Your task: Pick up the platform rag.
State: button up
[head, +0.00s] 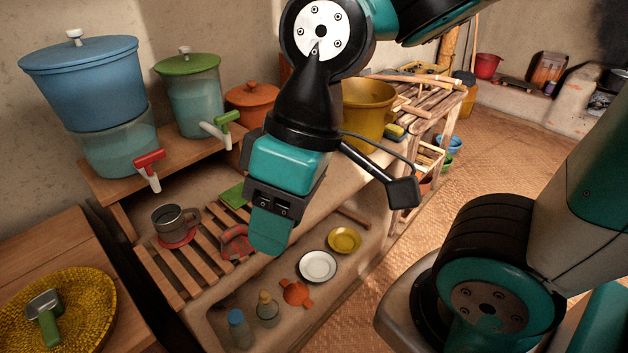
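A crumpled red and greyish cloth (236,244) lies on the slatted wooden platform (172,272); it looks like the platform rag, partly hidden behind my gripper. My gripper (268,240) points down just to the right of this cloth in the picture. Its teal fingers are seen side-on and overlap, so the gap between them does not show. Whether it touches the cloth cannot be told. A flat green piece (236,194) lies farther back on the slats.
A metal mug (173,222) on a red mat stands left on the slats. The basin beside them holds a white plate (317,266), a yellow dish (344,240), an orange item (297,293) and bottles (268,308). Dispensers with taps (148,170) overhang behind.

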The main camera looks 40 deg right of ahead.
aim_at(234, 245)
jog(key=z, duration=0.5)
jog(key=k, duration=1.05)
jog(key=u, duration=0.55)
jog(key=i, duration=1.4)
jog(key=z, duration=0.35)
